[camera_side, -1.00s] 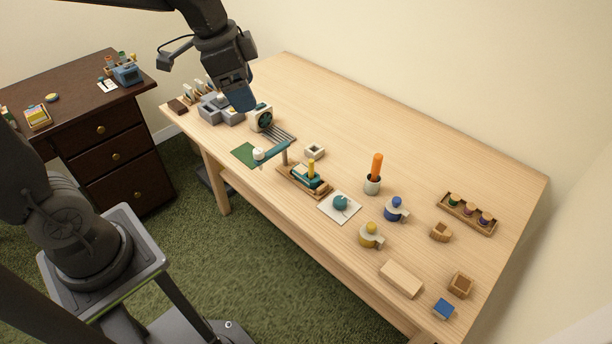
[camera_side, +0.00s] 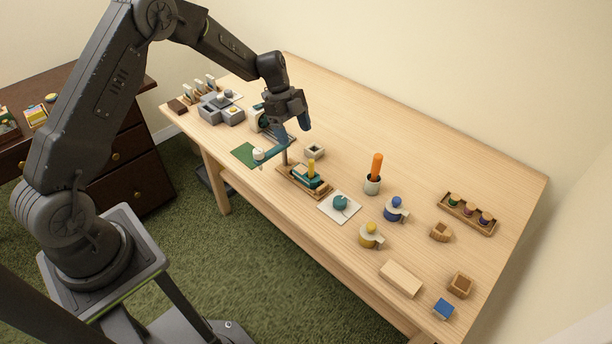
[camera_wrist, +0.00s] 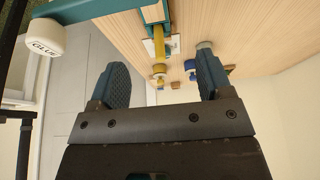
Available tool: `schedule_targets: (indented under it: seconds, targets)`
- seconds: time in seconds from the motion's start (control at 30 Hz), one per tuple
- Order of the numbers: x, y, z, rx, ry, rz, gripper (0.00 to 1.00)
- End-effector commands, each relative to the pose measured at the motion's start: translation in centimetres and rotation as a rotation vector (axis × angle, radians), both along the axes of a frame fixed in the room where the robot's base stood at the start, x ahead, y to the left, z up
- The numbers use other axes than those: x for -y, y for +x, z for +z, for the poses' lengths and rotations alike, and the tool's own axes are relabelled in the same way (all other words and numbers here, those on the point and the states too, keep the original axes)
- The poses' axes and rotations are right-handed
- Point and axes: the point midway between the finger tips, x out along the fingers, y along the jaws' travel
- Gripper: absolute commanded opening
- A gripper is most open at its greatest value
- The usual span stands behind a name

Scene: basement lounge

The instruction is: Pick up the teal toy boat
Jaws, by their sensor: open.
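The teal toy boat (camera_side: 306,176) sits on a wooden tray (camera_side: 323,191) near the table's front edge, with a yellow upright funnel on it. In the wrist view part of the teal boat (camera_wrist: 153,13) shows at the top with the yellow post (camera_wrist: 159,42) below it. My gripper (camera_side: 291,136) is open and empty, above the table and up-left of the boat in the side view. In the wrist view its two blue fingers (camera_wrist: 163,85) stand wide apart with nothing between them at their tips.
A white card with a teal round piece (camera_side: 340,203) lies to the right. The table's back middle is clear.

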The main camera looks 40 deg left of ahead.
Motion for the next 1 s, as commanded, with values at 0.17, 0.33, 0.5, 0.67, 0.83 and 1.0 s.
schedule_targets:
  seconds: [0.17, 0.33, 0.5, 0.67, 0.83, 1.0]
  targets:
    - [1.5, -0.2, -3.5, -0.006, 0.000, -0.002, 0.72]
    - [2.4, -0.2, -5.6, -0.004, 0.000, 0.000, 0.72]
    - [2.8, -0.2, -6.4, -0.002, 0.002, 0.000, 0.72]
    - [3.4, -0.5, -7.6, -0.004, 0.001, -0.001, 0.72]
    - [4.6, -0.8, -9.9, -0.006, 0.001, -0.001, 0.72]
    - [4.9, -0.7, -11.0, -0.002, 0.003, 0.001, 0.72]
